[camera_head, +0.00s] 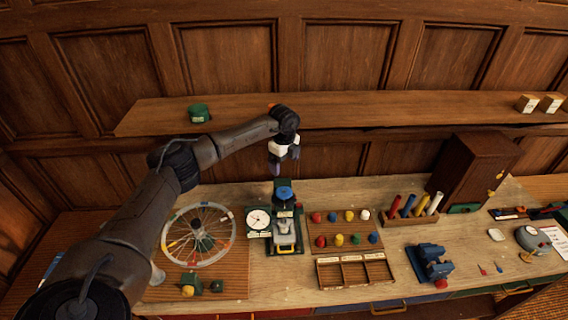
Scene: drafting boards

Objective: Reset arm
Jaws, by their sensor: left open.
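My left arm reaches in from the left, and my left gripper (275,168) hangs in front of the wall below the shelf. It points down, above a green device with a blue top (284,192) on the bench. Its jaws are open, and I see nothing held in them. The fingers are small and dark here, so the gap between them is hard to make out. My right gripper does not show.
A long shelf (360,112) runs behind the gripper. On the bench (330,297) are a spoked wheel (198,235), a white dial (258,219), a board of coloured knobs (322,228), a divided tray (355,284), a blue vise (430,262) and a wooden cabinet (470,170).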

